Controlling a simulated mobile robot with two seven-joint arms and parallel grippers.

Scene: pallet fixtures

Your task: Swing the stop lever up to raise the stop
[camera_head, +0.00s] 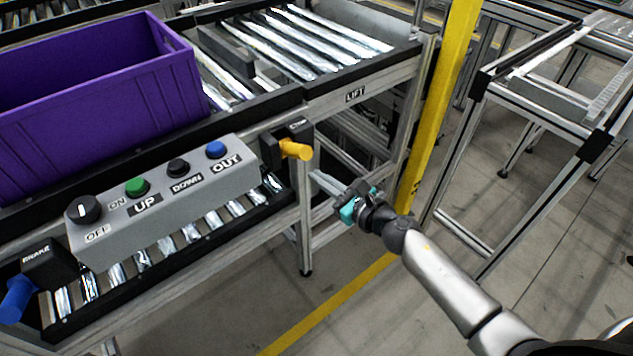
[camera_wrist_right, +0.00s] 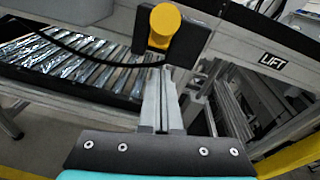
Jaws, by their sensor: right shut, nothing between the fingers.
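The stop lever (camera_head: 295,149) is a yellow handle on a black block labelled STOP, at the front edge of the roller conveyor. It sticks out roughly level toward the lower right in the head view. In the right wrist view its round yellow end (camera_wrist_right: 165,20) faces the camera at the top. My right gripper (camera_head: 316,177) is shut and empty, just below and to the right of the lever, with a gap between them. Its grey fingers (camera_wrist_right: 161,88) point toward the black block in the right wrist view. My left gripper is not in view.
A grey control box (camera_head: 165,200) with buttons and a knob stands left of the lever. A purple crate (camera_head: 95,100) sits on the rollers behind it. A blue brake handle (camera_head: 17,298) is at lower left. A yellow post (camera_head: 437,100) rises right of the lift.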

